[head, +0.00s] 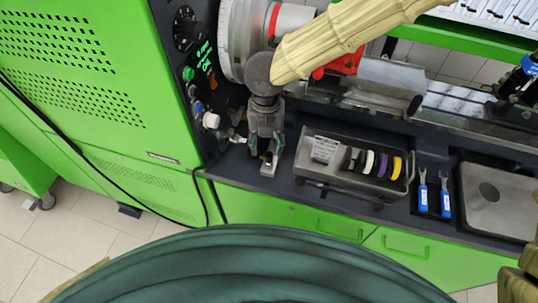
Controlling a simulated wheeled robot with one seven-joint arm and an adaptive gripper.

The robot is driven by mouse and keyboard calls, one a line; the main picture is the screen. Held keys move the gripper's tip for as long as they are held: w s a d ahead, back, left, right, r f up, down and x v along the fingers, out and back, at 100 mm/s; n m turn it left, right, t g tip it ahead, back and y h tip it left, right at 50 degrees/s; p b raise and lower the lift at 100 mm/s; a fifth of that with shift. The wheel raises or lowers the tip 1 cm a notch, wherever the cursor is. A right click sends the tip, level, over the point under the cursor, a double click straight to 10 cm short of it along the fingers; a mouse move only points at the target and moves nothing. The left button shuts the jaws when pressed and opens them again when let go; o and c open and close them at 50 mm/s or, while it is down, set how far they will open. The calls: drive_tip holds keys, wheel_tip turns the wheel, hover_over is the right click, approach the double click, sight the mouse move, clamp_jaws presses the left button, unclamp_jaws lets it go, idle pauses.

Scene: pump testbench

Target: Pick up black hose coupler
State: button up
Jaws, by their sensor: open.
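A grey tray (330,180) on the dark bench top holds a row of ring-shaped couplers. A black one (353,158) stands toward the left of the row, beside a white one (367,163). Purple and yellow (396,168) ones stand farther right. My gripper (268,164) hangs downward at the left of the tray, next to the green machine. It is open, apart from the couplers, and I see nothing held in it. Its fingertips are small and partly blend with the bench behind.
A green machine cabinet (85,80) with a control panel (200,75) stands close to the left of my gripper. Blue-handled tools (434,195) and a metal basin (498,205) lie right of the tray. A lathe-like chuck (235,40) and rail are behind.

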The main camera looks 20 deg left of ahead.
sight(269, 154)
drive_tip(key=shift+w+d+f+p, duration=0.15)
drive_tip(key=shift+f+p, duration=0.4)
drive_tip(key=shift+f, duration=1.35)
drive_tip(key=shift+d+f+p, duration=0.15)
drive_tip(key=shift+f+p, duration=0.4)
drive_tip(key=shift+f, duration=1.3)
clamp_jaws()
